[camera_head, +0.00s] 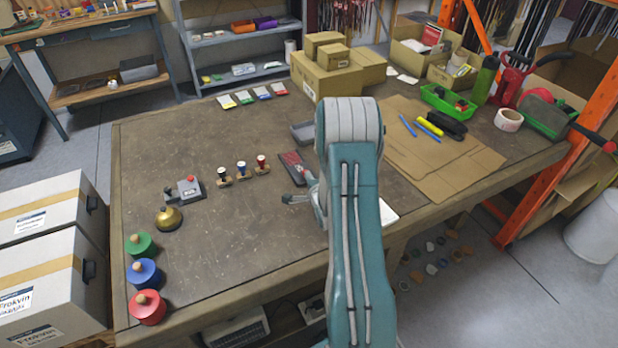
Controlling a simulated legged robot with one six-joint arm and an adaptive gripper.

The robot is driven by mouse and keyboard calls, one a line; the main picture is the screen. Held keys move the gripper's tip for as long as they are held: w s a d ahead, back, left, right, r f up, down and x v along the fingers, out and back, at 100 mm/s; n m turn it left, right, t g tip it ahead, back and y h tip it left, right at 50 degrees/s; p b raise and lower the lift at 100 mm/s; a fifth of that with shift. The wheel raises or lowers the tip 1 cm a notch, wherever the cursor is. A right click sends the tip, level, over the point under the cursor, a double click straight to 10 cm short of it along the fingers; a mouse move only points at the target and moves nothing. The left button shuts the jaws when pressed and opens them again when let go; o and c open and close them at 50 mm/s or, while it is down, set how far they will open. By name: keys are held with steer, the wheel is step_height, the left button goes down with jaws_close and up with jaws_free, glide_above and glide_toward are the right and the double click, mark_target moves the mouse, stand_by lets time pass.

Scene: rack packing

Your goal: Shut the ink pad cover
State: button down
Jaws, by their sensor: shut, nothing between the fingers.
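The ink pad (292,161) lies on the workbench near the middle, a dark tray with a red surface, partly hidden by my arm. A grey flat piece (302,131) at its far end looks like its cover, standing open; my arm hides its right side, so I cannot tell its exact angle. My gripper (290,198) is at the near side of the ink pad, low over the bench. It is shut and empty. I cannot tell whether it touches the pad.
Several stamps (241,170) stand left of the pad, with a grey device (187,189) and a brass bell (168,218) farther left. Cardboard boxes (325,77) stand behind. Cardboard sheets (430,155) lie right.

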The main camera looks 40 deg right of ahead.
mark_target(296, 166)
steer(key=shift+a, duration=0.15)
steer(key=shift+w, duration=0.1)
steer(key=w, duration=0.2)
steer(key=w+d, duration=0.1)
steer(key=w, duration=0.2)
steer(key=w+d, duration=0.1)
steer(key=w, duration=0.1)
steer(key=shift+w, duration=0.4)
steer(key=shift+w+d, duration=0.1)
steer(key=shift+w, duration=0.15)
steer(key=shift+w+r, duration=0.1)
steer(key=shift+r, duration=0.15)
